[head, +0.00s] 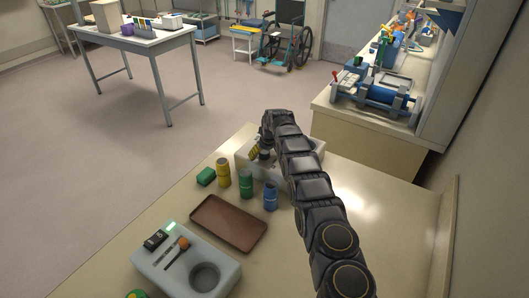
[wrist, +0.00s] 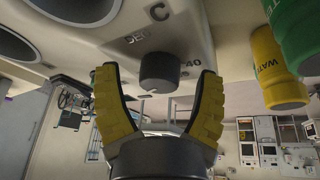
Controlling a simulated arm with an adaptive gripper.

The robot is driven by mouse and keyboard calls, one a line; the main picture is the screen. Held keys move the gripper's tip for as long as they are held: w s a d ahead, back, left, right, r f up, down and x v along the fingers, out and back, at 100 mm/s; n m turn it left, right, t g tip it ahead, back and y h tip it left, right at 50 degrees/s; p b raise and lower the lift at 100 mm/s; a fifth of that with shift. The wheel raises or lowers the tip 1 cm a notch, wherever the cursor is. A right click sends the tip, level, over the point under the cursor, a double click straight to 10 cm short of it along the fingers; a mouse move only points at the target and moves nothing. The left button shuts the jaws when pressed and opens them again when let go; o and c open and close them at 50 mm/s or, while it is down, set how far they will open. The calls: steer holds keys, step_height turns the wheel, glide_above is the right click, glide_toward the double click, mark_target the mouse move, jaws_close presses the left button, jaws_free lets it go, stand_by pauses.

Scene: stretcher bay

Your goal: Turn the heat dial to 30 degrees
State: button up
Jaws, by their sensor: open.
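The heat dial (wrist: 159,72) is a dark round knob on the front of a pale unit. In the wrist view it stands between the tips of my gripper (wrist: 157,84), whose yellow fingers are spread to either side, with gaps visible. A "C" and a "40" are printed near the dial; other marks are hard to read, and I cannot tell the dial's setting. In the head view the pale unit (head: 313,147) is at the back of the counter, partly behind my arm. My gripper (head: 254,152) is at its left side; the dial is not discernible there.
A brown tray (head: 228,223) lies nearer. A grey device (head: 190,268) with a round well is at the front left.

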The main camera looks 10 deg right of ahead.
steer(key=c, duration=1.1)
steer(key=shift+c, duration=0.2)
steer(key=shift+w, duration=0.1)
steer(key=shift+n, duration=0.5)
steer(key=shift+n+y, duration=0.6)
steer(key=shift+n, duration=0.4)
